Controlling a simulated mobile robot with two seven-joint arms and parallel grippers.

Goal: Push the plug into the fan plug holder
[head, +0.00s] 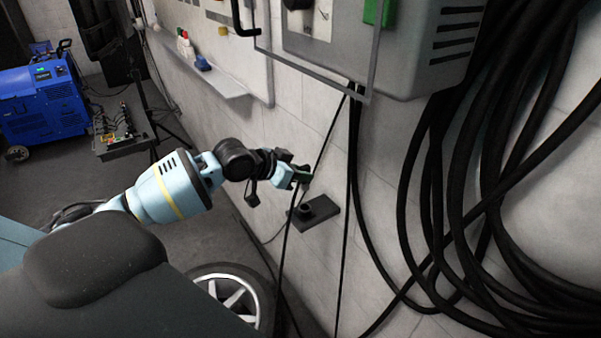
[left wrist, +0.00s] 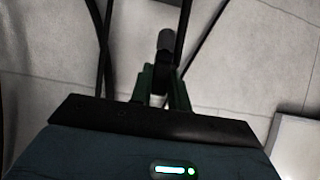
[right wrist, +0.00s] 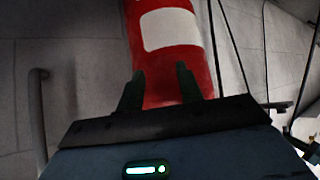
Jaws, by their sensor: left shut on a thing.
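My left gripper (head: 302,180) is close to the wall, just above the fan plug holder. In the left wrist view its fingers (left wrist: 161,80) are shut on the plug (left wrist: 165,46), a dark cylinder that sticks up past the fingertips. The fan plug holder (head: 330,213) is a dark bracket on the wall with a round raised socket. The plug is apart from the socket as far as I can see; the gripper mostly hides it in the head view. My right gripper (right wrist: 159,85) is open and empty, with a red and white cylinder beyond its fingers.
Thin black cables (head: 353,150) hang down the wall beside the holder. Thick black cable loops (head: 440,190) fill the right side. A grey cabinet (head: 410,60) is above. A wheel (head: 235,297) stands below. The red and white cylinder (right wrist: 170,50) is near my right gripper.

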